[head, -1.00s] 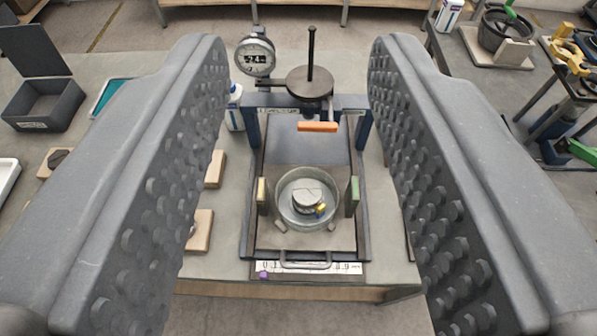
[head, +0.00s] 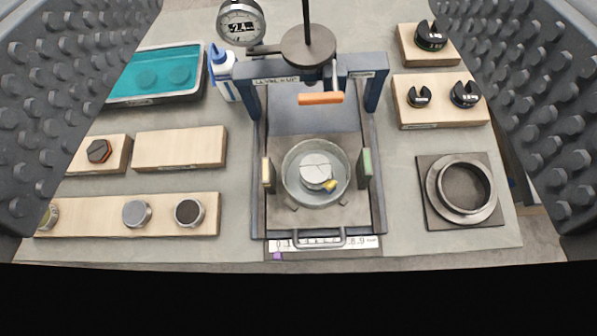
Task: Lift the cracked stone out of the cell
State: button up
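The cracked stone (head: 316,167) is a pale grey disc with dark crack lines across its top. It sits inside the round clear cell (head: 291,187), with a small yellow piece at its lower right edge. The cell stands on the tray of the blue press frame (head: 257,200), in front of the upright posts. My gripper (head: 300,150) is wide open, its studded jaws at the far left and right picture edges. Nothing is between the jaws in contact with them. The fingertips are cut off by the picture, so their height over the bench cannot be told.
A round plate with an upright rod (head: 308,45) and an orange handle (head: 321,98) overhang behind the cell. A dial gauge (head: 241,22) and a bottle (head: 223,75) stand back left. Wooden blocks with discs (head: 75,222) lie left; slotted weights (head: 431,36) and a dark ring (head: 461,188) lie right.

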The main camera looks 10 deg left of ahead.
jog(key=w+f+m+g+p, duration=0.7)
jog(key=w+f+m, duration=0.5)
jog(key=f, duration=0.2)
jog(key=shift+w+f+m+g+p, duration=0.1)
jog(key=shift+f+m+g+p, duration=1)
jog(key=shift+f+m, duration=2.6)
jog(key=shift+w+f+m+g+p, duration=0.1)
jog(key=shift+f+m+g+p, duration=1)
jog(key=shift+f, duration=4.95)
jog(key=shift+w+f+m+g+p, duration=0.1)
jog(key=shift+f+m+g+p, duration=0.45)
jog(key=shift+f+m+g, duration=3)
notch_tip(320, 180, down, 2)
jog(key=t, duration=0.1)
jog(key=n+t, duration=0.1)
jog(key=t, duration=0.1)
jog(key=shift+f+n+t, duration=0.25)
jog(key=shift+n+t, duration=0.1)
jog(key=c, duration=0.7)
jog(key=shift+r+p, duration=0.3)
jog(key=shift+r, duration=0.4)
